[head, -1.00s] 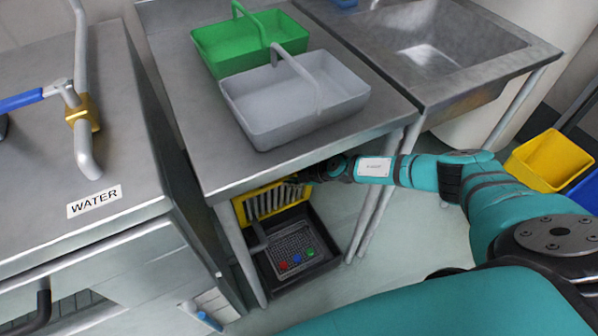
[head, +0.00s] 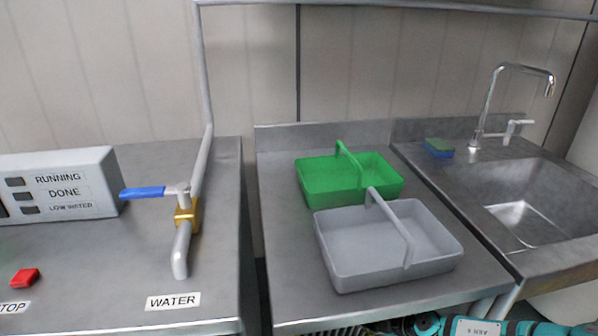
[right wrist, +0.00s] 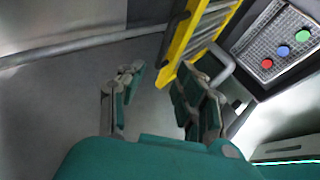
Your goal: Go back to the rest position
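My right gripper shows in the right wrist view (right wrist: 161,76), its two fingers spread apart with nothing between them. A yellow rack (right wrist: 196,35) is close beyond the right-hand finger; I cannot tell whether they touch. In the head view only a strip of my teal right arm shows at the bottom edge, at the front of the middle table, and the gripper itself cannot be made out clearly. My left gripper is in neither view.
A green basket (head: 335,186) and a grey basket (head: 385,272) stand on the middle steel table (head: 285,270). Left are a blue-handled water valve (head: 184,212) and a control box (head: 105,180). Right is a sink (head: 530,210). A dark tray (right wrist: 262,88) with coloured pieces lies beside the yellow rack.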

